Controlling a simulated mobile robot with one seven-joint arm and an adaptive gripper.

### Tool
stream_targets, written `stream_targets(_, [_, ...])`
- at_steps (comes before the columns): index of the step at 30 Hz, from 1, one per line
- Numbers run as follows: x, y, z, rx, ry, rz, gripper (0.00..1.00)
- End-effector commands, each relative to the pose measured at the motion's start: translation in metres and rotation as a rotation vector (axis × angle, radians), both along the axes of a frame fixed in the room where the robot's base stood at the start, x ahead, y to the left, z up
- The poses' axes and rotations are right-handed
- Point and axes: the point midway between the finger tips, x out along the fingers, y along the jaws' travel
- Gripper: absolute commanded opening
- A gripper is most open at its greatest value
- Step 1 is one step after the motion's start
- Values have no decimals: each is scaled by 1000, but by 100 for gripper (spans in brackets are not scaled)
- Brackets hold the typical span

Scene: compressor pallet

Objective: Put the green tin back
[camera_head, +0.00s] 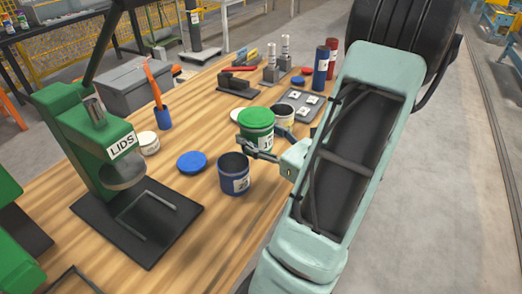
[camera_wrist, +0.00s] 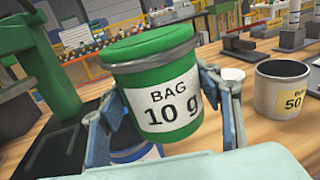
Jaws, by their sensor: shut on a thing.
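The green tin (camera_head: 256,136) has a green lid and a white label. In the wrist view the green tin (camera_wrist: 160,75) shows the label "BAG 10 g". My gripper (camera_head: 264,148) is shut on the tin, with one finger on each side. In the wrist view my gripper (camera_wrist: 170,110) holds the tin upright or slightly tilted. The tin is in front of part of an open blue tin (camera_wrist: 135,152). I cannot tell how far the tin's base is above the table.
The blue tin (camera_head: 234,174) stands open beside a blue lid (camera_head: 192,162). A lid press (camera_head: 110,150) marked LIDS stands at left. An open cream tin (camera_wrist: 280,90) is right of my gripper. A grey plate (camera_head: 299,104) lies farther back. Bare wood (camera_head: 190,222) shows at the front.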

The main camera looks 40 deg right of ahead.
Motion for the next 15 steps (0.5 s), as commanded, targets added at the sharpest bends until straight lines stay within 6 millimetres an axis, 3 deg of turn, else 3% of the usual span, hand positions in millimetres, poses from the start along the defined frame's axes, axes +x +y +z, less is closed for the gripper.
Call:
stream_targets(5, [27, -32, -20, 2, -2, 1, 30])
stream_targets(9, [38, -45, -44, 6, -1, 1, 30])
stream_targets(15, [49, -59, -64, 3, -1, 0, 30])
